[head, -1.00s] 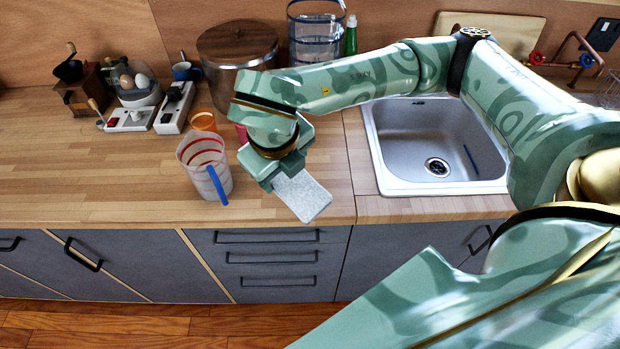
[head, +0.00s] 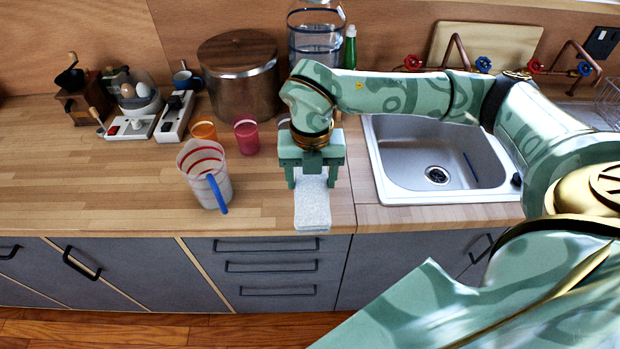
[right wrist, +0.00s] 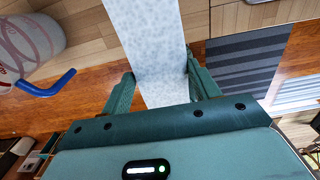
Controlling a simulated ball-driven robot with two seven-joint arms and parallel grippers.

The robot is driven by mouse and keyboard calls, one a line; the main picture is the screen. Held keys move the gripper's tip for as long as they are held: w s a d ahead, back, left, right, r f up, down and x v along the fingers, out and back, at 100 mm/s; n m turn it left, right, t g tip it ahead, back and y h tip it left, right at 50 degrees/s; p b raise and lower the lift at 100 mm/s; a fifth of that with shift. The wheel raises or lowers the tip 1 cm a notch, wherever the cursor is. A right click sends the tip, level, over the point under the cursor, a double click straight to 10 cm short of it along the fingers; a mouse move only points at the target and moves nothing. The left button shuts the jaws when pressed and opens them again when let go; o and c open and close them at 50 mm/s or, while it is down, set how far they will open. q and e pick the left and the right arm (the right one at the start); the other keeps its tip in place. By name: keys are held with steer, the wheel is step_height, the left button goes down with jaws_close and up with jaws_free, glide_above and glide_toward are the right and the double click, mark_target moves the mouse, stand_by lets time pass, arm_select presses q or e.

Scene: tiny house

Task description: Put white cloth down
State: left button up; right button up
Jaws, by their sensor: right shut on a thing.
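The white cloth (head: 312,208) is a flat, pale, speckled rectangle near the counter's front edge, left of the sink. My right gripper (head: 311,181) is above that part of the counter, shut on the cloth, which sticks out from between its fingers toward the front. In the right wrist view the cloth (right wrist: 150,45) runs up between the two fingers of the gripper (right wrist: 160,88). I cannot tell whether the cloth touches the counter. My left gripper is not in view.
A clear jug with red bands and a blue handle (head: 205,172) stands left of the gripper. Pink (head: 246,136) and orange (head: 204,130) cups stand behind it. The sink (head: 438,150) is to the right. The wooden counter (head: 90,185) is bare at front left.

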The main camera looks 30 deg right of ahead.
steer(key=w+d+f, duration=0.1)
steer(key=w+f, duration=0.1)
steer(key=w+d+f, duration=0.1)
steer(key=w+f, duration=0.1)
steer(key=w+d+f+b, duration=0.1)
steer(key=w+d+f, duration=0.1)
steer(key=shift+w, duration=0.15)
steer(key=shift+w+d+f, duration=0.2)
steer(key=shift+w+f, duration=0.25)
steer(key=shift+f, duration=0.1)
steer(key=f, duration=0.3)
steer(key=shift+w+d+f, duration=0.25)
steer(key=shift+w, duration=0.05)
steer(key=shift+c, duration=0.3)
steer(key=o, duration=0.9)
steer(key=shift+o, duration=0.2)
steer(key=shift+f+b, duration=0.15)
steer(key=shift+b, duration=0.3)
step_height(320, 180, up, 16)
steer(key=shift+a+r+p, duration=0.1)
steer(key=shift+r+p, duration=0.05)
steer(key=shift+p, duration=1)
